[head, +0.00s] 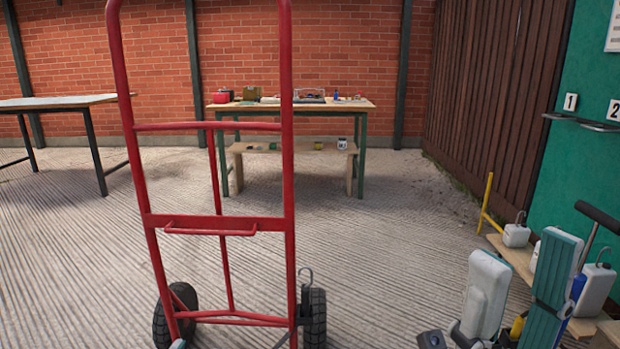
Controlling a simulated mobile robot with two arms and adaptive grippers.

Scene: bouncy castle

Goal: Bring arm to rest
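My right arm comes in at the bottom right, with a pale grey link standing upright. The dark end of my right gripper (432,340) shows at the bottom edge, mostly cut off. I cannot tell whether its fingers are open or shut, and I see nothing held in it. It is right of the red hand truck and apart from it. My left gripper does not show clearly in the head view.
A red hand truck (215,222) stands close in front. A wooden bench (352,110) with tools stands by the brick wall, another table (60,102) at left. Ribbed ground between is clear.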

